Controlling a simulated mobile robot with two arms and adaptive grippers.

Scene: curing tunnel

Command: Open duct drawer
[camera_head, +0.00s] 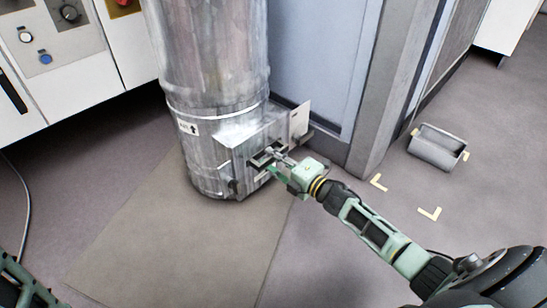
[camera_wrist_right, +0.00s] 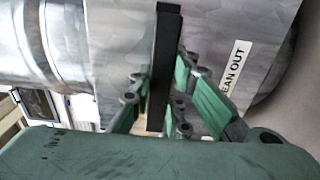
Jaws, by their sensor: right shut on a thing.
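A grey metal duct (camera_head: 215,60) stands upright with a box-like drawer housing (camera_head: 240,138) low on its side. My right gripper (camera_head: 270,160) is at the front of this housing. In the right wrist view its green fingers (camera_wrist_right: 163,95) are on both sides of a black bar handle (camera_wrist_right: 167,40), shut on it. The gripper partly hides the drawer front, and I cannot tell how far the drawer stands out. A label reading "EAN OUT" (camera_wrist_right: 236,66) shows beside the handle. My left gripper is not in view.
A pale plate (camera_head: 300,118) stands out beside the housing. A grey metal bin (camera_head: 437,148) sits on the floor at right, near yellow corner marks (camera_head: 430,214). A control cabinet (camera_head: 60,60) stands at left. The floor in front of the duct is clear.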

